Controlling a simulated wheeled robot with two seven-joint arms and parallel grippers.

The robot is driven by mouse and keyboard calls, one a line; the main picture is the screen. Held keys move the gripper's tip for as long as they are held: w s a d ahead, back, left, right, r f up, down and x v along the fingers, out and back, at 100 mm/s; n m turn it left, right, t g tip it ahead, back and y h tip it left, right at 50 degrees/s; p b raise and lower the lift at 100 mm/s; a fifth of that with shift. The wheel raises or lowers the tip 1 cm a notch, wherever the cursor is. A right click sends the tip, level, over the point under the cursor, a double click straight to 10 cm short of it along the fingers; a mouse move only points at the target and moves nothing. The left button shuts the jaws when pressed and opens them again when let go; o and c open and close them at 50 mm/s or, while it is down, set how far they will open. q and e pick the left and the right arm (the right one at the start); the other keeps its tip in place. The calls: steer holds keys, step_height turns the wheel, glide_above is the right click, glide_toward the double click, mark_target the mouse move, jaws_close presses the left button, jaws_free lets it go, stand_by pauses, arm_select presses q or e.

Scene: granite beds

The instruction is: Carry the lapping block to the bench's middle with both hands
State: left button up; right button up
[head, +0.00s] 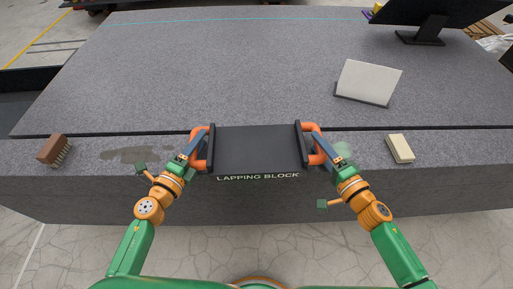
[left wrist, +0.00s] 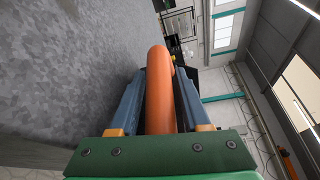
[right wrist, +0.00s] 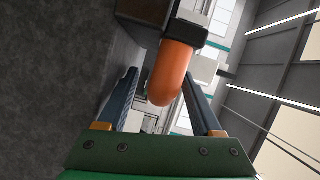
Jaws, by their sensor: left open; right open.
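The dark lapping block (head: 258,146) sits at the front edge of the granite bench (head: 230,60), with its name on its front face. It has an orange handle at each end. My left gripper (head: 193,148) is open at the left handle (head: 199,147); in the left wrist view the orange bar (left wrist: 160,90) runs between the two fingers. My right gripper (head: 326,148) is open at the right handle (head: 313,130); in the right wrist view the handle (right wrist: 171,75) hangs between the spread fingers. Whether any finger touches a handle, I cannot tell.
A brush (head: 54,150) lies at the left front, near a damp patch (head: 136,155). A pale block (head: 400,148) lies at the right front. A tilted white plate (head: 368,82) and a monitor (head: 430,14) stand further back right. The bench's middle is clear.

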arm_select(q)
steer(key=c, duration=0.7)
arm_select(e)
steer(key=c, duration=0.7)
arm_select(q)
jaws_close()
arm_select(e)
jaws_close()
